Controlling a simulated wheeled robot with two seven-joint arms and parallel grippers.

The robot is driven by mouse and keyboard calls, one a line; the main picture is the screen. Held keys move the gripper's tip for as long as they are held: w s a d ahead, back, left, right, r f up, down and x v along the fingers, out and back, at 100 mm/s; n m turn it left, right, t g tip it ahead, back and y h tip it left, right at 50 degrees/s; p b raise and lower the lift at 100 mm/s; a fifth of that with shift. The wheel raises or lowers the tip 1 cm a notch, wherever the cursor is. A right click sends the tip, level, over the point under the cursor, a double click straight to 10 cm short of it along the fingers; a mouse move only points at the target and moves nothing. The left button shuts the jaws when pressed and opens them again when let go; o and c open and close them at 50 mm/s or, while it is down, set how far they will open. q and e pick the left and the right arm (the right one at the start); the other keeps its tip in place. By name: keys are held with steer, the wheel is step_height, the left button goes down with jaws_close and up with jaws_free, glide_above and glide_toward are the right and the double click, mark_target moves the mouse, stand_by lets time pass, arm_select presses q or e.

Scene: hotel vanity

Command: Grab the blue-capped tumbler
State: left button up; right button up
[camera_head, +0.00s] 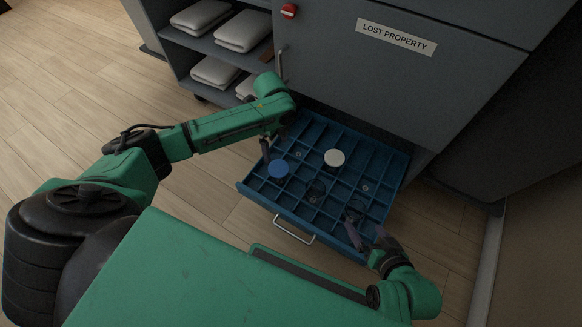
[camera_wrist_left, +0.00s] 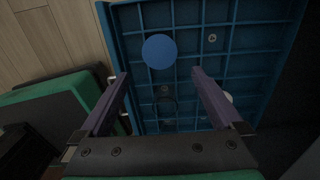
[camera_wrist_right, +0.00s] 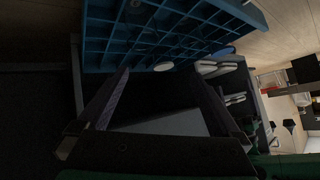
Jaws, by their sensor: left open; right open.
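The blue-capped tumbler (camera_head: 278,168) stands in a compartment at the left side of the open blue drawer (camera_head: 290,215); mostly its round blue cap shows. In the left wrist view the blue cap (camera_wrist_left: 159,51) lies just beyond and between the fingertips, with no contact visible. My left gripper (camera_head: 267,148) is open and empty above the drawer's left side, close to the blue cap; its arm hides part of it in the head view. My right gripper (camera_head: 364,234) is open and empty at the drawer's front right corner, away from the blue cap.
A white-capped tumbler (camera_head: 334,157) stands to the right of the blue one. Dark see-through items (camera_head: 316,190) sit in nearby compartments. Thin dividers split the drawer, and a metal handle (camera_head: 294,230) is on its front. The grey cabinet (camera_head: 400,75) and shelves with towels (camera_head: 243,31) stand behind.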

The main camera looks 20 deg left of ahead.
arm_select(q)
steer(key=b, duration=0.3)
glide_above(279, 168)
steer(key=f, duration=0.5)
steer(key=shift+s+a+f, duration=0.1)
steer(key=shift+a+f, duration=0.1)
steer(key=shift+f, duration=0.15)
step_height(279, 168, down, 8)
steer(key=b, duration=0.4)
steer(key=shift+d+b, duration=0.15)
steer(key=shift+b, duration=0.15)
arm_select(e)
steer(key=a+f+t, duration=0.1)
steer(key=f, duration=0.1)
steer(key=a+f+m+t, duration=0.1)
steer(key=f, duration=0.2)
steer(key=f+t+y, duration=0.1)
steer(key=f, duration=0.2)
steer(key=shift+s+a+t, duration=0.2)
steer(key=shift+a+t, duration=0.2)
arm_select(q)
steer(key=shift+r, duration=0.15)
arm_select(e)
steer(key=shift+r, duration=0.1)
